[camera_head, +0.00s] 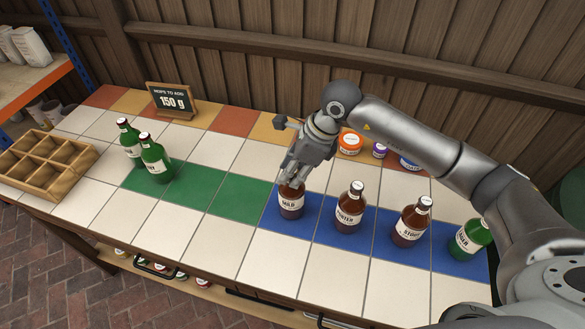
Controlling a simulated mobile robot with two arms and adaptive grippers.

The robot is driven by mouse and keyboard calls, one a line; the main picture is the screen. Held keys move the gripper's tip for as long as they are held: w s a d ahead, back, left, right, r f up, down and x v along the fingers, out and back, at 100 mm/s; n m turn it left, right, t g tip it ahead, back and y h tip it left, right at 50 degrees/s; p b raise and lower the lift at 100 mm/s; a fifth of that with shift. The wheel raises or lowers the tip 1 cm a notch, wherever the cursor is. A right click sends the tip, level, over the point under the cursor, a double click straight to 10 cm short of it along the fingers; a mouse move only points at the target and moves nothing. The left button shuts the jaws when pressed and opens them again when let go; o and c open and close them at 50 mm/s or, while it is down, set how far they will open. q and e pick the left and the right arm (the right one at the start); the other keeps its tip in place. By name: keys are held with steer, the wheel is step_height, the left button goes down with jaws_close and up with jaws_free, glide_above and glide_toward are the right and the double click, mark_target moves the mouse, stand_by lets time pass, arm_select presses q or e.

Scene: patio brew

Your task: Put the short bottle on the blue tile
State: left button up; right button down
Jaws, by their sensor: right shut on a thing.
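My right gripper (292,176) is shut on the top of a short brown bottle (291,201) with a white label that seems to read GOLD. That bottle is upright over the leftmost part of the blue tiles (266,222). I cannot tell whether its base touches the tile; the gripper hides its neck. Further right on the blue row stand a brown PORTER bottle (350,213), a brown STOUT bottle (410,228) and a green bottle (468,240). My left gripper is not in view.
Two green bottles (156,164) stand at the left end of the green tiles (196,184). A wooden divided crate (62,190) is at the far left. A sign reading 150 g (173,102) and several small jars (351,144) are at the back. The front white tiles are clear.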

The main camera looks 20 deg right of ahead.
steer(key=shift+f, duration=0.1)
steer(key=c, duration=1.1)
jaws_free()
steer(key=shift+c, duration=0.2)
steer(key=shift+d+r, duration=0.15)
steer(key=shift+r, duration=0.25)
steer(key=b+v, duration=0.2)
steer(key=v, duration=0.9)
steer(key=shift+s+r, duration=0.15)
steer(key=shift+r, duration=0.05)
